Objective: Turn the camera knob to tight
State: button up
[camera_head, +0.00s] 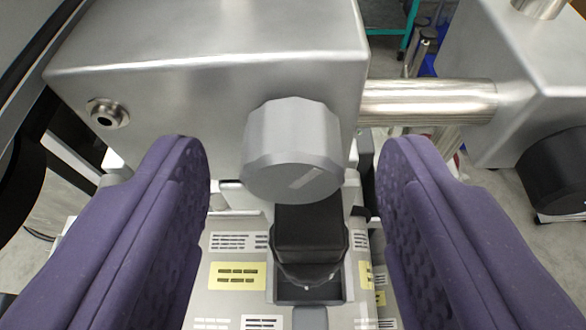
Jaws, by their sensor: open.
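The camera knob (293,150) is a grey, many-sided knob on the front of a brushed metal block (210,70). A short pale line marks its face, toward the lower right. My gripper (290,165) is open, with one purple padded finger on the left and one on the right. The knob sits between the fingers, with a gap on each side, and neither finger appears to touch it. How far the fingertips reach along the knob's depth is hard to tell.
A metal rod (428,101) joins the block to a second metal block (525,65) with a black knob (568,172) at right. A round socket (108,113) is on the block's left. Below lies a pale device with a black part (309,238) and yellow labels (237,275).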

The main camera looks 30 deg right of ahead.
jog(key=c, duration=1.1)
jog(key=shift+o, duration=0.2)
jog(key=shift+m, duration=0.3)
jog(key=shift+s+d+m+t+y+p, duration=0.1)
jog(key=shift+m+t+y+p, duration=0.25)
jog(key=shift+m, duration=0.25)
jog(key=shift+s+d+m+t+y+p, duration=0.1)
jog(key=shift+m+t+y, duration=0.15)
jog(key=shift+m+y, duration=0.3)
jog(key=m+t+y+p, duration=0.1)
jog(key=m+p, duration=0.1)
jog(key=m, duration=0.1)
jog(key=shift+m+t+p, duration=0.25)
jog(key=shift+t+p, duration=0.05)
jog(key=shift+p, duration=0.05)
jog(key=m, duration=0.1)
jog(key=m+t+y, duration=0.1)
jog(key=shift+d+f+m+p, duration=0.15)
jog(key=shift+f+m+p, duration=0.05)
jog(key=shift+m+p, duration=0.15)
jog(key=shift+f+m+t+b, duration=0.15)
jog(key=shift+m+t+b, duration=0.3)
jog(key=shift+m+t, duration=0.85)
jog(key=shift+m+g, duration=0.3)
jog(key=shift+m, duration=0.25)
